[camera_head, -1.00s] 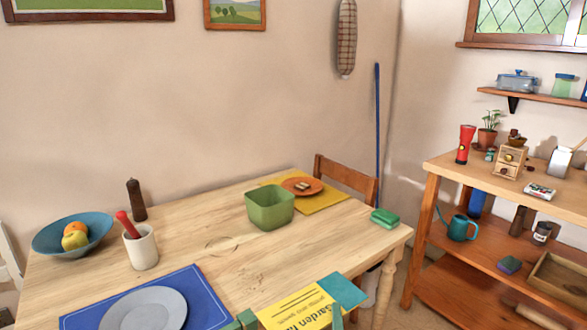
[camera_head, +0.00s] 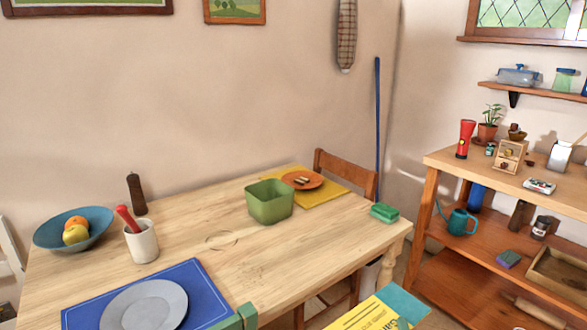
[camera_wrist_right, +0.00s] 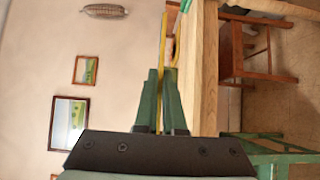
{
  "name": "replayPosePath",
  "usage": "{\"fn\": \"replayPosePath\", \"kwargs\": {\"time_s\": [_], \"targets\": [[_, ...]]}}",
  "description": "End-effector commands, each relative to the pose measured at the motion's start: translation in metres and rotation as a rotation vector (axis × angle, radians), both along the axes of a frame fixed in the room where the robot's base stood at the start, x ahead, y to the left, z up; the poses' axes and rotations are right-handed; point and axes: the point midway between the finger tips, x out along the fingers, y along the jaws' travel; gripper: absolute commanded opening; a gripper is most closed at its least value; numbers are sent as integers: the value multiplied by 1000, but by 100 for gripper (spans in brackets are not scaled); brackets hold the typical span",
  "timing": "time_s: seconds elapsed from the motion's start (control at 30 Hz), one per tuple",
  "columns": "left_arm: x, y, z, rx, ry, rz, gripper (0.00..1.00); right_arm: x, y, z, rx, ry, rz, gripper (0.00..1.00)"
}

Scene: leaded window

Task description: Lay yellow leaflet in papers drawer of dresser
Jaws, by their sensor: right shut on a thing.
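My right gripper (camera_wrist_right: 160,75) is shut on the yellow leaflet (camera_wrist_right: 163,50), which shows edge-on between the two dark green fingers in the wrist view and reaches out beyond them. In the head view the leaflet (camera_head: 362,316) shows at the bottom edge, yellow with dark print and a teal area at its right end. It is off the table's front right corner, and its lower part is cut off. My fingers cannot be made out in the head view. My left gripper is in neither view. No dresser or papers drawer can be made out.
The wooden table (camera_head: 300,255) holds a green bin (camera_head: 269,203), a grey plate (camera_head: 145,306) and a blue bowl (camera_head: 72,232). A brown chair (camera_head: 347,174) stands behind. A shelf unit (camera_head: 450,162) stands right, with floor between. A green frame (camera_wrist_right: 272,155) is low right in the wrist view.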

Motion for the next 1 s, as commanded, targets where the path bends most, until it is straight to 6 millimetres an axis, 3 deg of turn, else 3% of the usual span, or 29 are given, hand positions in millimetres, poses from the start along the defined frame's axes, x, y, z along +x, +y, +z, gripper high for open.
{"fn": "replayPosePath", "kwargs": {"time_s": [0.33, 0.4, 0.7, 1.0], "targets": [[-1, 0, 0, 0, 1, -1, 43, -55, -3, 49, 0, 0, 65, 0], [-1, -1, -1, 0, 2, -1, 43, -51, 4, 49, 8, -1, 38, 0], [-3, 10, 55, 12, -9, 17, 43, -50, 3, 111, -2, -1, 35, 0], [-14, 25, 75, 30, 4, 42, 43, -50, 4, 145, -1, 0, 35, 0]]}}
